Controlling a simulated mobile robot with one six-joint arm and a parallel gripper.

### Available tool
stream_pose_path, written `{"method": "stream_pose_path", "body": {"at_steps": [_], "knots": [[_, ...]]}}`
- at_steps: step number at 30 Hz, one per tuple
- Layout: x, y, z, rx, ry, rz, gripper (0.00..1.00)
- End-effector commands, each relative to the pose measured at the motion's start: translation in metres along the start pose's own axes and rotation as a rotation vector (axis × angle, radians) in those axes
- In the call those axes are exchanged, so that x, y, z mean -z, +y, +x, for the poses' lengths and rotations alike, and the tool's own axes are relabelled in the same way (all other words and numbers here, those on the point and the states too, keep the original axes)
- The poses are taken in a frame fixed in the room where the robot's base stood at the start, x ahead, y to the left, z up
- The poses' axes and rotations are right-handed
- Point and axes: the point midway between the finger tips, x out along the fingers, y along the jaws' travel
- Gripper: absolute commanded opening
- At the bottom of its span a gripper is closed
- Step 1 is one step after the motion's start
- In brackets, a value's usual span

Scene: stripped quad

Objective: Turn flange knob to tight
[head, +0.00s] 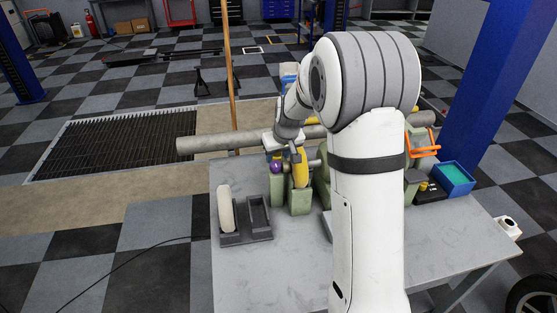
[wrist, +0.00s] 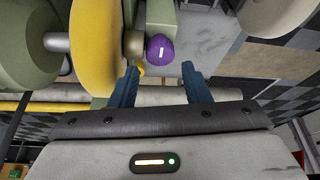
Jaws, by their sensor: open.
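A purple knob (wrist: 160,48) with a white mark is in the wrist view, beside a yellow flange-like ring (wrist: 92,45). I take it for the flange knob. The knob also shows small in the head view (head: 277,167), left of the yellow part (head: 301,168) on green blocks. My gripper (wrist: 160,69) is open, with its two blue fingertips on either side of the knob's line, just short of it in the picture. Nothing is between the fingers. Whether they touch the knob cannot be told. In the head view my gripper (head: 291,150) is close above the knob.
A grey pipe (head: 220,141) runs behind the green blocks (head: 300,201). A dark tray (head: 243,238) with a pale rounded piece (head: 226,208) is on the grey table (head: 270,278). A blue bin (head: 455,180) stands at right. The table's front left is clear.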

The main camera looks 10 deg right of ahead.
Motion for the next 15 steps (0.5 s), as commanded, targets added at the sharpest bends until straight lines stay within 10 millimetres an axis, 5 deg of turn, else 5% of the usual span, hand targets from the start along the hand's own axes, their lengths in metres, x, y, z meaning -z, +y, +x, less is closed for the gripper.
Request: {"method": "stream_pose_path", "body": {"at_steps": [6, 15], "knots": [[0.0, -0.001, 0.032, 0.002, -0.003, 0.0, 0.43], [0.0, -0.001, 0.049, 0.0, -0.001, -0.001, 0.43]]}}
